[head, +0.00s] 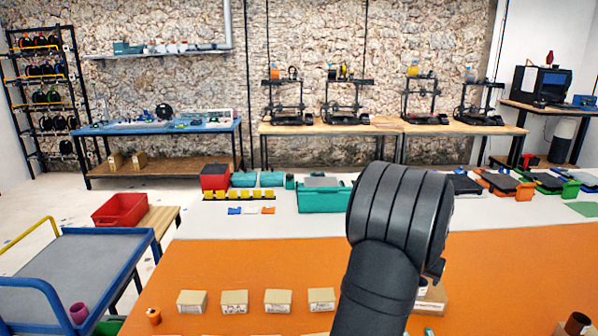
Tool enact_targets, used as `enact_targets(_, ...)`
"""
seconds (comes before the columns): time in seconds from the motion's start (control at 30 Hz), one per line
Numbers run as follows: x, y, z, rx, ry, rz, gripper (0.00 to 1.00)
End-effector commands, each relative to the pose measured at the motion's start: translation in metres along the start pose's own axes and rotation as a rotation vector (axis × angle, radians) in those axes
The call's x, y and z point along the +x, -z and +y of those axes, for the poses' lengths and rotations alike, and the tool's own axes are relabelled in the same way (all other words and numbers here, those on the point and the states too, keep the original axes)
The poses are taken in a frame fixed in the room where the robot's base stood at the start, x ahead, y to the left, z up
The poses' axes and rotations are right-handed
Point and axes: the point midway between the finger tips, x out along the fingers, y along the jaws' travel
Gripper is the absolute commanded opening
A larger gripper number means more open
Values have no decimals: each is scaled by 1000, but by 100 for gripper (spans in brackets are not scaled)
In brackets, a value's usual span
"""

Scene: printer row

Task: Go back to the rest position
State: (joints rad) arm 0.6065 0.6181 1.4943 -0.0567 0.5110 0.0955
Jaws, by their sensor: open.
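My dark arm rises from the bottom edge over the orange table (240,265), and its large ribbed joint stands right of the middle of the head view. My gripper's fingers do not show. They are hidden behind the arm or out of the picture. No held thing can be seen.
Several small boxes (234,301) stand in a row along the table's near side; another (432,298) is partly behind my arm. A teal bin (325,199) and dark plates (500,182) sit at the far side. A blue-framed cart (75,265) is at left. The orange middle is clear.

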Motion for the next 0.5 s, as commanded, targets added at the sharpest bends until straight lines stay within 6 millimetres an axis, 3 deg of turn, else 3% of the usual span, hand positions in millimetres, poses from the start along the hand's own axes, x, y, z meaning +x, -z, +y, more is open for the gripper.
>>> enact_targets(0.4, 68, 0, 0, 0, 0, -1, 64)
enact_targets(0.47, 75, -1, 0, 0, 0, 0, 64)
enact_targets(0.5, 69, 2, 0, 0, 0, 5, 64)
